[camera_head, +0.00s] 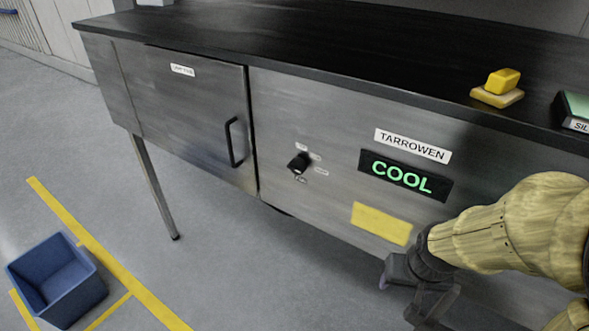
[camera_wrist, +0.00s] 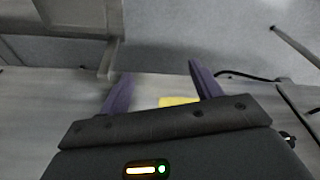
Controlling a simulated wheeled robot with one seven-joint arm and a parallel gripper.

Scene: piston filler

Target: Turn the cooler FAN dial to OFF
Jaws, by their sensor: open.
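The black fan dial (camera_head: 298,163) sits on the front of the steel cabinet, with small white labels around it that are too small to read.
A yellow plate (camera_head: 381,223) is on the panel below the display. A door with a black handle (camera_head: 233,142) is left of the dial. The black countertop (camera_head: 300,40) overhangs the panel and holds a yellow block (camera_head: 502,82). A blue bin (camera_head: 58,281) stands on the floor.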

